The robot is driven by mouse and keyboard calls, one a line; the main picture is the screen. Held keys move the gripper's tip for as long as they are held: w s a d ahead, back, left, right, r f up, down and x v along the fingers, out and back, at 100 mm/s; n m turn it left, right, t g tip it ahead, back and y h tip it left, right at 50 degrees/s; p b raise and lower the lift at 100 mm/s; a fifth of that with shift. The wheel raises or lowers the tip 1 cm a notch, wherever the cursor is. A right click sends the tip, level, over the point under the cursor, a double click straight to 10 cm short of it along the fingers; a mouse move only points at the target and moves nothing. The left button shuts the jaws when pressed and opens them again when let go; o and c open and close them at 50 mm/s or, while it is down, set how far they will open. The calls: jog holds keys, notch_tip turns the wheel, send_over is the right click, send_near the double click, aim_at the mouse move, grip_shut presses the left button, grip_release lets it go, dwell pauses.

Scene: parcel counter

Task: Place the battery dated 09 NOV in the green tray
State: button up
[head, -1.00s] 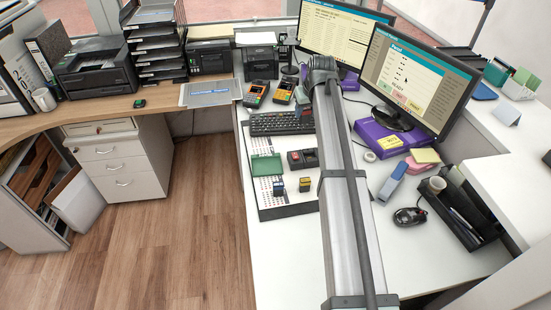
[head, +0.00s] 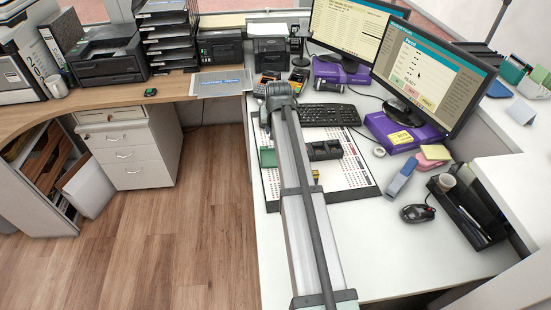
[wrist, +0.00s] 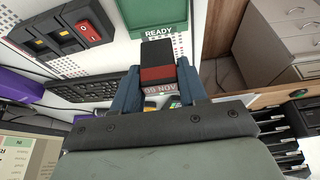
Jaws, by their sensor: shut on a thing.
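My gripper (wrist: 161,92) is shut on a dark battery with a red band (wrist: 156,76). Its pale label reads 09 NOV upside down in the wrist view. The green tray (wrist: 148,14), with a READY label at its edge, lies just beyond the held battery in that view. In the head view, the tray (head: 268,157) shows only partly, beside my arm, which hides the gripper and held battery there. Whether the battery is over the tray or short of it is hard to tell.
Another battery (head: 315,175) is mostly hidden by my arm. The keyboard (head: 330,114) lies behind. The white counter (head: 400,260) at front right is clear.

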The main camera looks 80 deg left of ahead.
jog(key=shift+f, duration=5)
jog(key=shift+f, duration=0.15)
jog(key=o, duration=1.2)
jog(key=v, duration=1.2)
